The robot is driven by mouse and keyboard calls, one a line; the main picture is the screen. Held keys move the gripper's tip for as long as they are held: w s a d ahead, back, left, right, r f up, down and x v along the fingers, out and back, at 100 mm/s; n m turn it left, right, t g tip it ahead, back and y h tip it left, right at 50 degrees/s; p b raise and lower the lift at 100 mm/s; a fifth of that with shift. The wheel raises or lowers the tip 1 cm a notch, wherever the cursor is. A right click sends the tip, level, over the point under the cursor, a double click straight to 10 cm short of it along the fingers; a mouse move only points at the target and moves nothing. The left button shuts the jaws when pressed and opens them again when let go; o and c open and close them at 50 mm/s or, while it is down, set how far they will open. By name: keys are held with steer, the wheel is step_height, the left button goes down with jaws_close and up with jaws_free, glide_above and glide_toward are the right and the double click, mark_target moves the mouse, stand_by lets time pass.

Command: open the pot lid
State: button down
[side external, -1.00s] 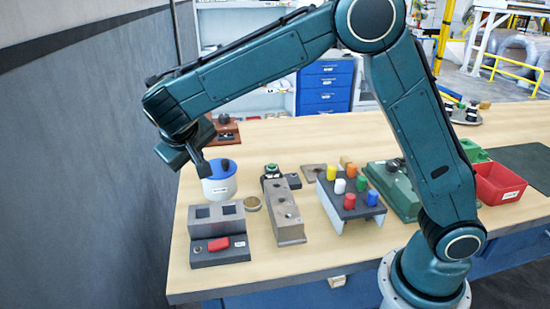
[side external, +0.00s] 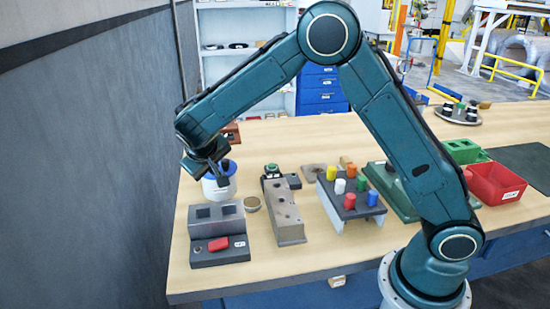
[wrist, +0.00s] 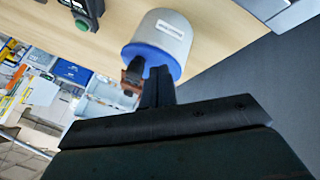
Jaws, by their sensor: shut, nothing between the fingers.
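The pot is a white cylinder (side external: 217,190) with a label and a blue lid (side external: 231,167), standing at the left of the bench. My gripper (side external: 223,182) is shut and empty, in front of the lid's edge in the side view and hiding part of the lid. In the wrist view the pot (wrist: 165,30) shows at top centre, with the blue lid (wrist: 172,60) on it. The shut fingers (wrist: 158,72) overlap the lid there. I cannot tell whether they touch it. The lid's knob is hidden.
A grey block (side external: 218,222) with a red piece stands in front of the pot. A small round disc (side external: 252,204) and a brown-grey fixture (side external: 285,215) lie to the right, then a rack of coloured pegs (side external: 350,198). A wall borders the left.

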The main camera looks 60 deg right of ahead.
steer(key=shift+d, duration=0.85)
